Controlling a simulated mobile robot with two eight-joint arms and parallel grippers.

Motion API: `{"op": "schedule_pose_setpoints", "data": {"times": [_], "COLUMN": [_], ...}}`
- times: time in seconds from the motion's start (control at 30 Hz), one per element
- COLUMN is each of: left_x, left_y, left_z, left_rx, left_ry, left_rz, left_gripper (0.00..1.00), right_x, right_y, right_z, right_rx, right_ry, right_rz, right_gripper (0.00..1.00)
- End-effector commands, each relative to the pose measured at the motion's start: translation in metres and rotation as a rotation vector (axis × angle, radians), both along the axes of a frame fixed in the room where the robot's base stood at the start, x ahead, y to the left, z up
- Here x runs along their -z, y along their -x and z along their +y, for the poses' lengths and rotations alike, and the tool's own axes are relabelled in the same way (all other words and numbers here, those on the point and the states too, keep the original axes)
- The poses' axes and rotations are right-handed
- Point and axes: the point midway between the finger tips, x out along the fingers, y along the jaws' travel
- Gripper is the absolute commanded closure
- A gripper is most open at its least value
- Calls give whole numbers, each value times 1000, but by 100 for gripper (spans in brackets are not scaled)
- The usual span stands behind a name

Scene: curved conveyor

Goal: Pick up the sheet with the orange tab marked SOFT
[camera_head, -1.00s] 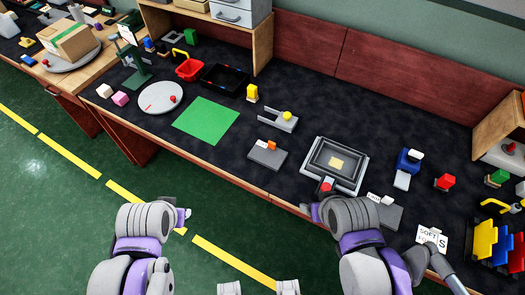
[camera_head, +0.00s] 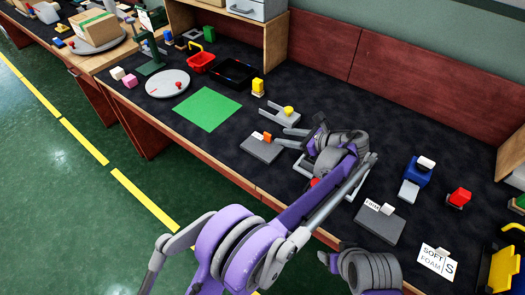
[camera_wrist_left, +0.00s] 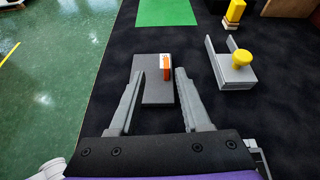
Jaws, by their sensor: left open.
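The grey sheet (camera_head: 260,150) with an orange tab (camera_head: 267,137) lies flat on the dark bench, left of centre. A white label sits beside the tab; its lettering is too small to read. In the left wrist view the sheet (camera_wrist_left: 155,93) lies between and beyond my fingers, with its orange tab (camera_wrist_left: 167,73) upright near the right finger. My left gripper (camera_head: 281,137) is open and empty, its fingertips close to the sheet's right side in the head view. The left wrist view shows its two spread fingers (camera_wrist_left: 160,76).
A grey bracket with a yellow knob (camera_head: 288,110) stands just behind the sheet. A green mat (camera_head: 207,109) lies left. My left arm covers much of a grey tray.

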Motion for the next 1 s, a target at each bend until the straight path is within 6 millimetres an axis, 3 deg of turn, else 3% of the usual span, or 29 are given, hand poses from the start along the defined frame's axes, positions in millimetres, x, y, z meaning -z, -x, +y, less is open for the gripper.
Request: {"op": "schedule_pose_setpoints", "data": {"times": [0.1, 0.2, 1.0], "left_x": [9, 12, 55], "left_y": [-2, -5, -56], "left_z": [-18, -18, 57], "left_rx": [30, 36, 34], "left_ry": [-60, -78, -77], "left_rz": [11, 15, 16], "left_gripper": [52, 52, 52], "right_x": [6, 7, 18], "right_y": [0, 0, 0], "right_z": [0, 0, 0], "right_rx": [0, 0, 0], "right_ry": [0, 0, 0], "right_rz": [2, 2, 6], "right_gripper": [28, 28, 28]}}
